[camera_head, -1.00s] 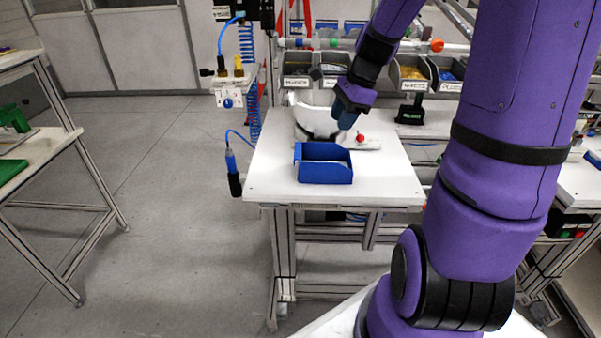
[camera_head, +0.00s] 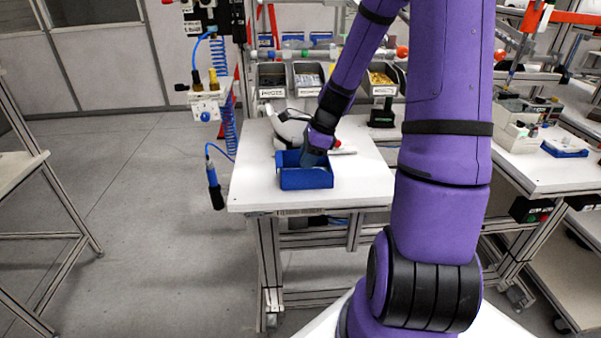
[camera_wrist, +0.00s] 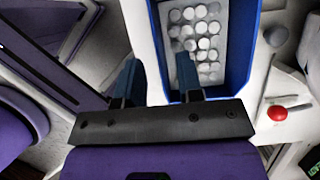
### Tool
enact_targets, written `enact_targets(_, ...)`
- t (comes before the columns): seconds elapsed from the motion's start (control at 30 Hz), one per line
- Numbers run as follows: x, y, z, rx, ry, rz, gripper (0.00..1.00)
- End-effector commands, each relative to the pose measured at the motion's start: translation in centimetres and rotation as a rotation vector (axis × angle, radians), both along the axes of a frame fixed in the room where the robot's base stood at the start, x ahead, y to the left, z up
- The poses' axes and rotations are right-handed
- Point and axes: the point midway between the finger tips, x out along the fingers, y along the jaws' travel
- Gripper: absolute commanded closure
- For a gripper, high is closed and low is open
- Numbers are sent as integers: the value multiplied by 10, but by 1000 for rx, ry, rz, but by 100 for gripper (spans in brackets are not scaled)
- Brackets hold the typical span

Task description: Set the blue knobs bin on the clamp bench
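The blue bin (camera_head: 305,180) sits on the white bench top (camera_head: 362,185), near its front left. A white helmet shell and a red-knobbed clamp (camera_head: 338,144) are just behind it. In the wrist view the bin (camera_wrist: 241,55) holds a light tray of several round pale pieces (camera_wrist: 200,30). My gripper (camera_head: 314,160) is down at the bin. In the wrist view its two fingers (camera_wrist: 158,72) stand apart on either side of the bin's left wall, one outside and one inside. A gap shows around the wall, so I see no firm grip.
Labelled grey part bins (camera_head: 307,78) stand on a rack behind the bench. A blue tool (camera_head: 213,182) hangs on a coiled hose at the bench's left. Another bench (camera_head: 535,170) with boxes stands at the right.

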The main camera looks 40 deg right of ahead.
Motion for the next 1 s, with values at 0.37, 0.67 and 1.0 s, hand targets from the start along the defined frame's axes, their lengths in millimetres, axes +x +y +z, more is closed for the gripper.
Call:
enact_targets(0.37,5,14,-37,1,2,0,66)
enact_targets(0.67,6,14,-37,1,1,-1,66)
enact_targets(1.0,6,14,-40,1,2,1,66)
